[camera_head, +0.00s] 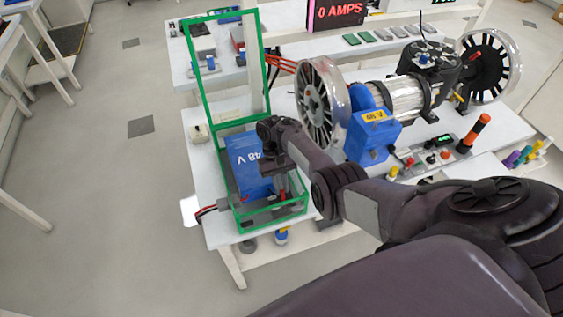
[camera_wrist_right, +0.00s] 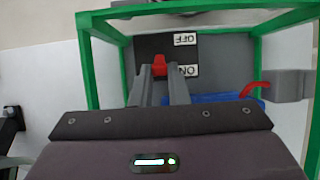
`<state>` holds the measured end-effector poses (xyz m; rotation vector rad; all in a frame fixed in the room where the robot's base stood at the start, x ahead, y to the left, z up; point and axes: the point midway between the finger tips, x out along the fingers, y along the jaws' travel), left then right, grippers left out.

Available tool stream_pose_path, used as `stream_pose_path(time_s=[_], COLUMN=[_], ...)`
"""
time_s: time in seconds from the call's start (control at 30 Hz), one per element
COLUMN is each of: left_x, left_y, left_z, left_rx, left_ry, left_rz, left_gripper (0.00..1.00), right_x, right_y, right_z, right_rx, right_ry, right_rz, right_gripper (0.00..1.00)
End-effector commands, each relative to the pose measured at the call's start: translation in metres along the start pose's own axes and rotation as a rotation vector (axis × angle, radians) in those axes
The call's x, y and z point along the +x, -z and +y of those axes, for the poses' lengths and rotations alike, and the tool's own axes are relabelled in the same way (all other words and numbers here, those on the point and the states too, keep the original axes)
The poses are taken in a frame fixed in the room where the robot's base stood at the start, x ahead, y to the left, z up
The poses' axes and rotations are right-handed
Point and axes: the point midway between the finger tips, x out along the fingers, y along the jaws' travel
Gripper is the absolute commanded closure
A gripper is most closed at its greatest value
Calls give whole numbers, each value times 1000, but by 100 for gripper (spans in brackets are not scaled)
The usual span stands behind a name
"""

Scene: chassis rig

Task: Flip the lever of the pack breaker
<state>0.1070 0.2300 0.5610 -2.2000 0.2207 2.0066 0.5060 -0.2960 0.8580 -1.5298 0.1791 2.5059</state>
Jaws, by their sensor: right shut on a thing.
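The breaker is a dark panel (camera_wrist_right: 148,43) with white OFF and ON labels, upside down in the right wrist view. Its red lever (camera_wrist_right: 160,59) stands beside the labels, nearer the ON one. My right gripper (camera_wrist_right: 161,74) reaches into the green frame with its two grey fingers close together on the red lever. In the head view my right gripper (camera_head: 281,192) points down at the front of the blue 48 V pack (camera_head: 241,165). My wrist hides most of the breaker there. My left gripper is not in view.
A green open frame (camera_head: 262,62) surrounds the pack, with bars close around my right gripper. A blue 48 V motor unit (camera_head: 372,138) with wheels stands to the right. An orange-topped handle (camera_head: 475,132) stands on the table. A display (camera_head: 338,12) reads 0 AMPS.

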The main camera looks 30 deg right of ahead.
Motion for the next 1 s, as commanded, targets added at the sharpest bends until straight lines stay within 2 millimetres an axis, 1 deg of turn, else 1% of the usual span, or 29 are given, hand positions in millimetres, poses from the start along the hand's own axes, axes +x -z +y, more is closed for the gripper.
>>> stream_pose_path(time_s=[0.1,0.5,0.53,0.7,1.0], left_x=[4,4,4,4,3], left_y=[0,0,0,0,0], left_z=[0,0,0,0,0], left_rx=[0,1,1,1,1], left_ry=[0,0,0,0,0], left_rz=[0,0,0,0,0], left_gripper=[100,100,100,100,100], right_x=[0,0,0,0,-1], right_y=[2,1,1,1,1], right_z=[0,0,0,0,0], right_rx=[0,2,2,2,2], right_ry=[1,0,0,0,0], right_rz=[-13,-20,-20,-20,-20], right_gripper=[100,100,84,64,64])
